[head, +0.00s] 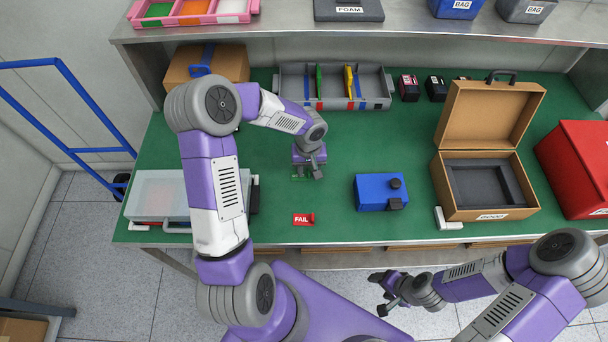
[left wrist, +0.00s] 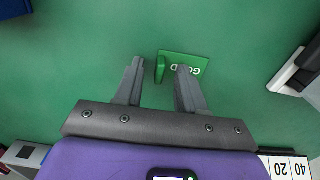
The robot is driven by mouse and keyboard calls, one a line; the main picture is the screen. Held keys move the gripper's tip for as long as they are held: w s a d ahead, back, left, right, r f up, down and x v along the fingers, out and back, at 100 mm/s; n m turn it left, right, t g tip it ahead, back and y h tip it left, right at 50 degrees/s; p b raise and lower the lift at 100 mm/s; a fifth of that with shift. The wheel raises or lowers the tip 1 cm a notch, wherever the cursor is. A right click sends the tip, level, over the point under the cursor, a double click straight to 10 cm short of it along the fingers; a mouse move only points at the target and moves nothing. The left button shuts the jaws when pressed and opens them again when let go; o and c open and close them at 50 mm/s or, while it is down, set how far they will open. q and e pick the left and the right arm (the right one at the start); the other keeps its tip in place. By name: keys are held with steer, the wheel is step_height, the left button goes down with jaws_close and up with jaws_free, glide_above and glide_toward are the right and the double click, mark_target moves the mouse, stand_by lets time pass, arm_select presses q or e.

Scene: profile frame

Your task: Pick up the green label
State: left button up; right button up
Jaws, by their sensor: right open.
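The green label (left wrist: 200,61) lies flat on the green worktop in the left wrist view, with white lettering partly covered by a fingertip. A small upright green tab (left wrist: 160,68) stands at its left end. My left gripper (left wrist: 160,72) is open, pointing down over the label. The tab shows between the fingertips, and I see no contact. In the head view my left gripper (head: 309,171) hides much of the label (head: 297,177). My right gripper (head: 383,291) is open and empty, in front of the worktop.
A red FAIL label (head: 303,219) lies nearer the front edge. A blue box (head: 379,192) stands to the right, with an open brown case (head: 485,204) beyond it. A clear-lidded case (head: 158,186) is at the left. A grey divided tray (head: 300,84) stands behind.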

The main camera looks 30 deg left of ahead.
arm_select(q)
jaws_close()
steer(key=shift+r, duration=0.1)
stand_by(0.3)
